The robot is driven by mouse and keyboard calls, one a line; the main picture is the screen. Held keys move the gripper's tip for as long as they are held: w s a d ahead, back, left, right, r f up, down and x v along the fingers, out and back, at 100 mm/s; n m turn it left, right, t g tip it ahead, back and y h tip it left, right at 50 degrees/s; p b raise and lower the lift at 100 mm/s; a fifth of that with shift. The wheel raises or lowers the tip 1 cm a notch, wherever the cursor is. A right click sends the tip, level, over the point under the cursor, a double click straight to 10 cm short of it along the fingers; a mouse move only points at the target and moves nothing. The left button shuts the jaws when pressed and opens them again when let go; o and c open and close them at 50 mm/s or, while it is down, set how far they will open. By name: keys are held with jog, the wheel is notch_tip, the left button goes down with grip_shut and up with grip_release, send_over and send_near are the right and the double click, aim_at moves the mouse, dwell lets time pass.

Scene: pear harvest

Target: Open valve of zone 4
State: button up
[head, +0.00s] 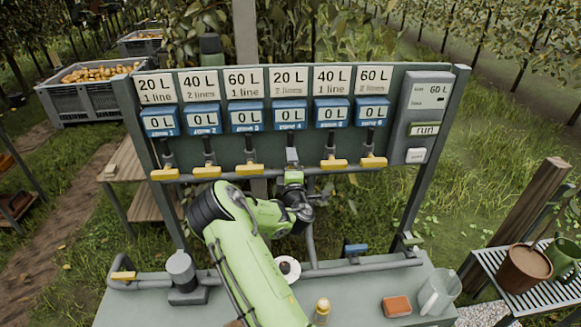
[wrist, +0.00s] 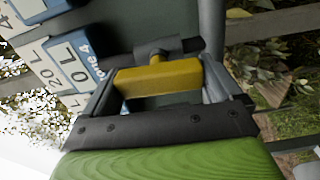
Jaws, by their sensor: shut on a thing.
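The panel's zone 4 meter (head: 290,115) reads 0 L under a "20 L, 2 lines" sign. My gripper (head: 293,178) is at the pipe below this meter. The yellow valve handle (wrist: 158,77) of zone 4 lies between the two fingers in the wrist view, and my gripper (wrist: 165,88) is shut on it. The zone 4 label (wrist: 80,50) shows beside it there. In the head view my gripper hides this handle.
Yellow handles of other zones sit on both sides, such as one at left (head: 251,169) and one at right (head: 334,165). A grey control box (head: 424,108) with "run" is at right. A sponge (head: 396,306) and a clear jug (head: 437,292) stand on the bench.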

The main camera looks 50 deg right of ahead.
jog(key=shift+f+n, duration=0.1)
jog(key=shift+n, duration=0.3)
jog(key=o, duration=0.7)
